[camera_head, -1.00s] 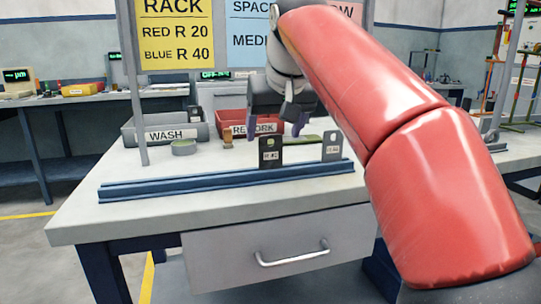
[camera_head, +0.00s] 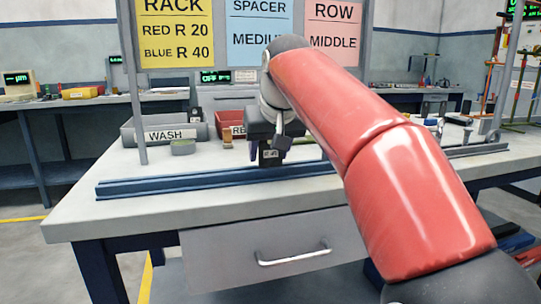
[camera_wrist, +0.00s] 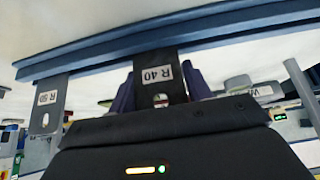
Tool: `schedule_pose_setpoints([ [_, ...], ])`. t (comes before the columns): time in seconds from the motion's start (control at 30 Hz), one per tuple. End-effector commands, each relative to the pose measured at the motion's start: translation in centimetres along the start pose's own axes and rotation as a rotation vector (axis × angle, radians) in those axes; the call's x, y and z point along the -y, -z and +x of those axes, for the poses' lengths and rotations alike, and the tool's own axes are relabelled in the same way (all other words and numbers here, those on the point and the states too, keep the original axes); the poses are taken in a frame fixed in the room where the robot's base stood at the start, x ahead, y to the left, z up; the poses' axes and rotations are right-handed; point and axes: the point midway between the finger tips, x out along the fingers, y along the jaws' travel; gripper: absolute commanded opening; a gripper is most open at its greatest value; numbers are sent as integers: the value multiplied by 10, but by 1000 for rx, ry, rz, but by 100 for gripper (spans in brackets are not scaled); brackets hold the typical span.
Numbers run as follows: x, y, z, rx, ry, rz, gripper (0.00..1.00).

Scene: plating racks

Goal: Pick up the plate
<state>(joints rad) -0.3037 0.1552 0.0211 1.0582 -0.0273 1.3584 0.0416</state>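The dark plate marked R 40 (camera_wrist: 160,78) stands on the blue rail (camera_wrist: 240,28) in the wrist view, which is upside down. Its lower part also shows in the head view (camera_head: 269,158), below my gripper. My gripper (camera_wrist: 161,88) is around this plate, with one purple finger at each side edge. Whether the fingers press on the plate cannot be told. A second, grey plate (camera_wrist: 47,104), its label seeming to read R 50, stands on the rail to the left in the wrist view. In the head view my arm hides it.
The rail lies along the white bench (camera_head: 90,215). Signs hang above: yellow (camera_head: 176,30), blue (camera_head: 262,25) and pink (camera_head: 333,30). The bench's front left is clear.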

Motion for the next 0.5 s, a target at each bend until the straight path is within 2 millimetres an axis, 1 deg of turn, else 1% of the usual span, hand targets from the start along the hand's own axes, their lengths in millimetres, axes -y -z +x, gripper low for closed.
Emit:
schedule_pose_setpoints([
  [0.03, 0, 0, 0, 0, 0, 0, 42],
  [0.2, 0, 0, 0, 0, 0, 0, 20],
  [0.23, 0, 0, -1, -1, 0, 0, 19],
  [0.5, 0, 1, -2, -2, 0, 0, 19],
])
